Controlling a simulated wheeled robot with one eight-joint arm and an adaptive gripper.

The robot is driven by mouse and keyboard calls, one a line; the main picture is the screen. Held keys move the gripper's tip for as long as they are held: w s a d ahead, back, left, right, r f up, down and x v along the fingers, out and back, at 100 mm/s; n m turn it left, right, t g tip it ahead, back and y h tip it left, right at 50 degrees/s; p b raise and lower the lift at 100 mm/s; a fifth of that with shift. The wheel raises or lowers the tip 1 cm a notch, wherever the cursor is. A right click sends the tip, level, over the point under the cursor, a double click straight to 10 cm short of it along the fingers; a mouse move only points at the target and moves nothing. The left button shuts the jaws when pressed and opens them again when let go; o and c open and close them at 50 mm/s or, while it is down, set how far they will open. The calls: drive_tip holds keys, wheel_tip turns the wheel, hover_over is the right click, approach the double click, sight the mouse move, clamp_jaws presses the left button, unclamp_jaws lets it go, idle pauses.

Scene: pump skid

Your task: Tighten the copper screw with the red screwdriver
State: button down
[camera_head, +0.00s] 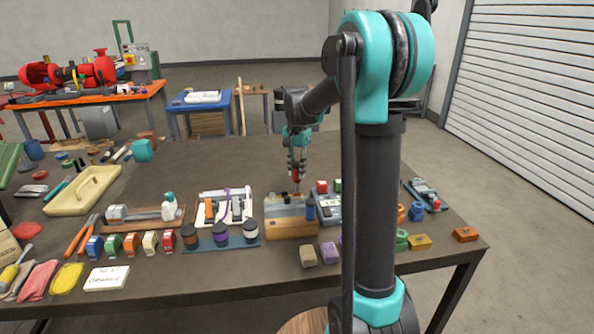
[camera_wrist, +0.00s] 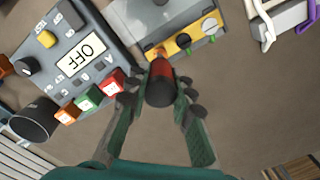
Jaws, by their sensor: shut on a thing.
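My gripper (camera_head: 297,168) is shut on the red screwdriver (camera_head: 296,176) and holds it upright above the wooden-based block (camera_head: 291,229) near the middle of the table. In the wrist view the black butt and red handle of the screwdriver (camera_wrist: 160,88) sit between my gripper's fingers (camera_wrist: 160,98). Its tip is hidden behind the handle, over the left end of a yellow strip (camera_wrist: 196,34). A small coppery patch (camera_wrist: 149,53) shows beside the handle there; I cannot tell whether the tip touches the copper screw. A dark screw and a grey screw stand farther along the strip.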

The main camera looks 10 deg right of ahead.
drive_tip(key=m, duration=0.4)
idle(0.5)
drive_tip(key=shift+r, duration=2.5)
